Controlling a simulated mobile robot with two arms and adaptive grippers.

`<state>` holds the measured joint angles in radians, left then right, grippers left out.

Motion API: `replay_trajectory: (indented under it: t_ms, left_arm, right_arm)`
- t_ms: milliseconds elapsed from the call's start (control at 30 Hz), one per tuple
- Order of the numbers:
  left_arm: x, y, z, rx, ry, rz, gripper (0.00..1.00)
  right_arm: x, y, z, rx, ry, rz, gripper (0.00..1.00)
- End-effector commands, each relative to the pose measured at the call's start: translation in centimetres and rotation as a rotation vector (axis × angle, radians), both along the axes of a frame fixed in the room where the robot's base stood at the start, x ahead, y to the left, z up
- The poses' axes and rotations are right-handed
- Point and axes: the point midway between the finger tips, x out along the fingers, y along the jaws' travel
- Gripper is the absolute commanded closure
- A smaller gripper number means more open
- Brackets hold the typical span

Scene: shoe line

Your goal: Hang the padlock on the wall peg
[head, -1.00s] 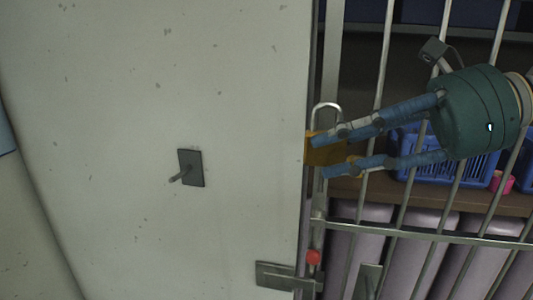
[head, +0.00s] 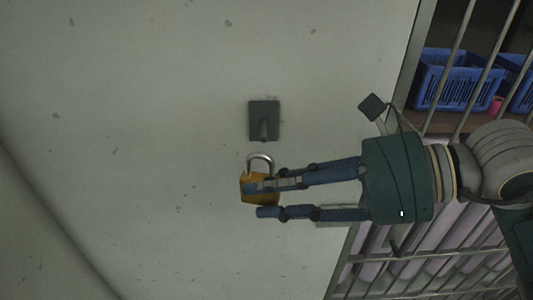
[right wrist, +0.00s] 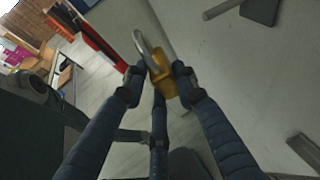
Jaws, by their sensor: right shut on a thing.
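The padlock (head: 246,188) has a brass-yellow body and a silver shackle that points up. My right gripper (head: 262,200) is shut on the padlock's body and holds it in front of the wall. The padlock also shows in the right wrist view (right wrist: 163,83), between the fingertips (right wrist: 155,82). The wall peg (head: 264,128) is a short grey rod on a dark square plate. It is just above the padlock's shackle in the head view, and the two look apart. In the right wrist view the peg (right wrist: 222,9) is at the top right. My left gripper is not in view.
The pale wall (head: 150,130) around the peg is bare. To the right is a barred metal gate (head: 455,70), with blue baskets (head: 455,80) on a brown shelf behind it.

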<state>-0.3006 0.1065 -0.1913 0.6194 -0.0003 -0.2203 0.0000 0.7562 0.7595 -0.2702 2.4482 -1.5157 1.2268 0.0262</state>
Motion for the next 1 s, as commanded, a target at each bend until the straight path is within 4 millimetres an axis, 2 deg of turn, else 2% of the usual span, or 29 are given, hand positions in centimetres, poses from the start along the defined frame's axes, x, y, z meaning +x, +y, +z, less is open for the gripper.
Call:
replay_trajectory:
  t_ms: [167, 400, 800, 1000]
  left_arm:
    - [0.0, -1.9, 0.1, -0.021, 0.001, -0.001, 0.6]
    - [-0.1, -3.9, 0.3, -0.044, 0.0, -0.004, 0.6]
    - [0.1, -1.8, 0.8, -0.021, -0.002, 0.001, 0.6]
    - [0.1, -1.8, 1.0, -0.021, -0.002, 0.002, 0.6]
  right_arm:
    - [-0.1, 0.0, -0.2, 0.004, -0.002, -0.008, 1.0]
    - [1.1, 0.0, -0.2, 0.003, -0.002, -0.007, 1.0]
    - [3.5, 0.0, -0.5, 0.003, -0.001, -0.006, 1.0]
    - [4.7, 0.0, -0.5, 0.003, -0.001, -0.005, 1.0]
